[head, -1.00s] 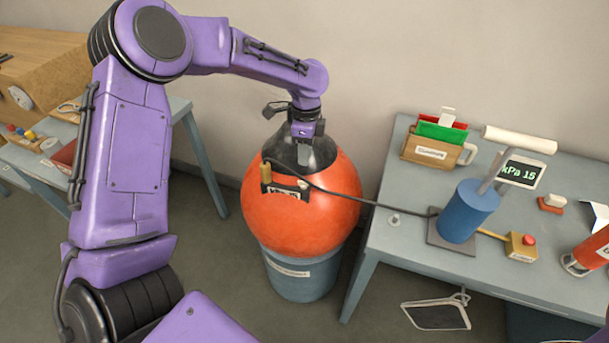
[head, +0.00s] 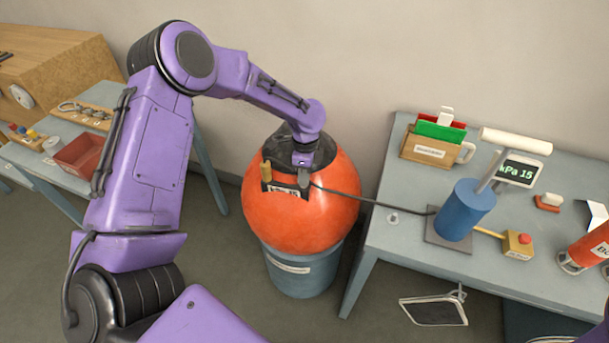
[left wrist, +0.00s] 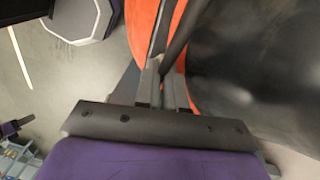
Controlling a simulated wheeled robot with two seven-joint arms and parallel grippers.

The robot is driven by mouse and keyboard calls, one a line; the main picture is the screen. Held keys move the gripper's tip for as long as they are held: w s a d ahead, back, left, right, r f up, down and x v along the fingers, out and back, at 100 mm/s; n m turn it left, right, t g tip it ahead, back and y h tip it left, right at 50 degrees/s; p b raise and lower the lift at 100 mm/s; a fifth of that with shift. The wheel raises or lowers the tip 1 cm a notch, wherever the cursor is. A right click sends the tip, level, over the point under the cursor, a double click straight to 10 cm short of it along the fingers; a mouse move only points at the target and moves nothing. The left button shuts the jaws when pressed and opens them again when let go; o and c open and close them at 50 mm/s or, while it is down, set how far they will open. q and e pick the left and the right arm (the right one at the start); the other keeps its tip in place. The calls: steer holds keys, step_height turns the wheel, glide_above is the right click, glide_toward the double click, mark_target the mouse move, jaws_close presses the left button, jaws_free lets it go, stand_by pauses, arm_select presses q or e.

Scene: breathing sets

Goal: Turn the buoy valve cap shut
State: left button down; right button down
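The orange buoy (head: 325,215) sits in a blue-grey bucket (head: 305,276) on the floor, with a black top and a black label plate (head: 287,192) on its front. A brass-coloured post (head: 267,172) stands at the left of the plate. A dark hose (head: 375,202) runs from the plate area to the blue pump. My left gripper (head: 304,174) is at the right side of the plate, pointing down. In the left wrist view its fingers (left wrist: 166,88) stand slightly apart near the dark hose; whether they hold anything is unclear. The valve cap is not clearly visible. My right gripper is out of view.
The right table holds the blue pump (head: 466,212), a gauge display (head: 519,171) reading kPa 15, a card box (head: 428,150) and a red cylinder (head: 590,250). A framed panel (head: 434,311) is below it. The left table carries a red tray (head: 84,153).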

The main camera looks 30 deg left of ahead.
arm_select(q)
steer(key=shift+m, duration=0.6)
steer(key=c, duration=1.5)
jaws_free()
steer(key=shift+r, duration=0.1)
step_height(320, 180, up, 10)
steer(key=w+b, duration=0.1)
steer(key=shift+a+r, duration=0.15)
steer(key=shift+a, duration=0.1)
